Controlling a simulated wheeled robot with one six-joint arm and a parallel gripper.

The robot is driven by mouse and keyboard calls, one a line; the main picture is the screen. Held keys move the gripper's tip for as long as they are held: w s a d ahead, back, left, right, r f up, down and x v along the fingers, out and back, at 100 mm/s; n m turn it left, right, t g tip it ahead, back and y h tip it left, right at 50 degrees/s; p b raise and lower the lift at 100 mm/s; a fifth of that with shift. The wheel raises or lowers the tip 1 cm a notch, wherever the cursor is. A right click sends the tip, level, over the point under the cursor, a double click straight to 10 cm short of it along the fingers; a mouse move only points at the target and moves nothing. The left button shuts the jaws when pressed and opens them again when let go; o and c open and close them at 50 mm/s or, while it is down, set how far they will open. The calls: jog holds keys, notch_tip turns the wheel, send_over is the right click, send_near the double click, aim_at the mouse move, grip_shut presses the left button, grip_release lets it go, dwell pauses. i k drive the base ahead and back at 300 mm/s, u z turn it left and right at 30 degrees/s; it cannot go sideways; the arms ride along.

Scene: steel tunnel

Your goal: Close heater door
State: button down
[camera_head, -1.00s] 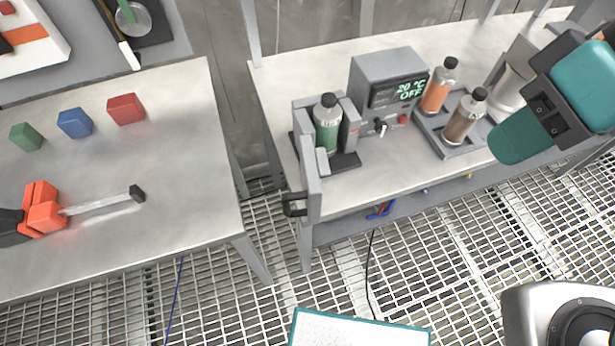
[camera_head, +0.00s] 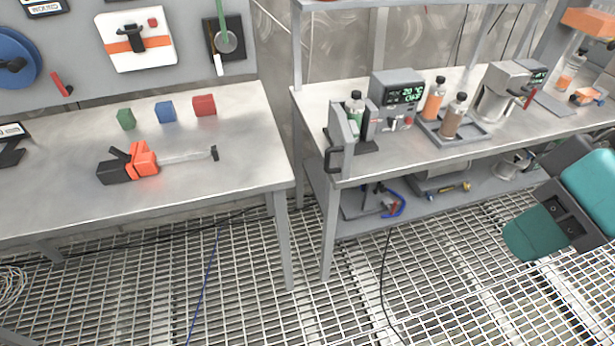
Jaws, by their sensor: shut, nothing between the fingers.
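The heater (camera_head: 397,92) is a grey box with a lit display reading 20 °C; its second line is hard to read. It stands on the right-hand table. Its heater door (camera_head: 341,133) is a grey upright panel with a black handle (camera_head: 333,159). The door stands open, swung out towards the table's front left corner. Behind it a green bottle with a dark cap (camera_head: 355,104) sits in the heater's holder, partly hidden by the door. My teal arm is at the right, well away from the door. My gripper's fingers are not in view.
A grey tray (camera_head: 452,139) holds an orange bottle (camera_head: 434,100) and a brown bottle (camera_head: 453,117) right of the heater. A steel vessel (camera_head: 495,98) stands beyond. The left table (camera_head: 225,186) holds coloured blocks and an orange tool. Open grating floor lies in front.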

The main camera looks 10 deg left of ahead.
aim_at(343, 147)
jog(key=u, duration=1.55)
jog(key=i, duration=0.95)
jog(key=z, duration=0.1)
